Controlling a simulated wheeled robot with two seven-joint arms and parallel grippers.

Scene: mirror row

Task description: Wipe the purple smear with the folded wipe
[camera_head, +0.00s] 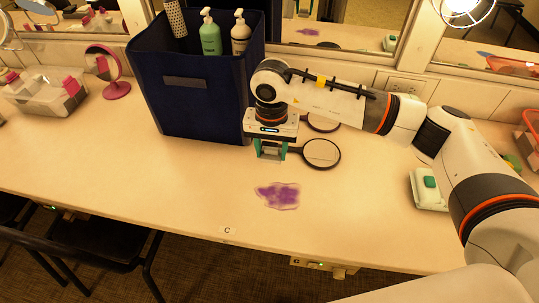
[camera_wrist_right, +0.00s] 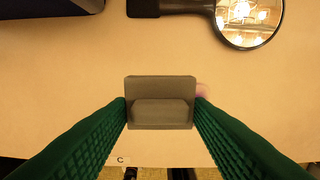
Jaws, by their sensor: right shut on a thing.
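The purple smear (camera_head: 279,195) lies on the counter, near the front edge, above the label C. My right gripper (camera_head: 270,155) points down over the counter, behind the smear and left of a black hand mirror. In the right wrist view its green fingers (camera_wrist_right: 160,112) are shut on a grey block-like thing, which looks to be the folded wipe (camera_wrist_right: 160,103). It appears held above the counter, apart from the smear. Only a faint pinkish edge of the smear (camera_wrist_right: 202,90) shows there beside the wipe; the rest is hidden. My left gripper is not in view.
A black hand mirror (camera_head: 322,153) lies close right of the gripper, another (camera_head: 323,123) behind it. A dark blue bin (camera_head: 190,100) with bottles stands at back left. A white box with a green top (camera_head: 429,188) is at right. The counter around the smear is clear.

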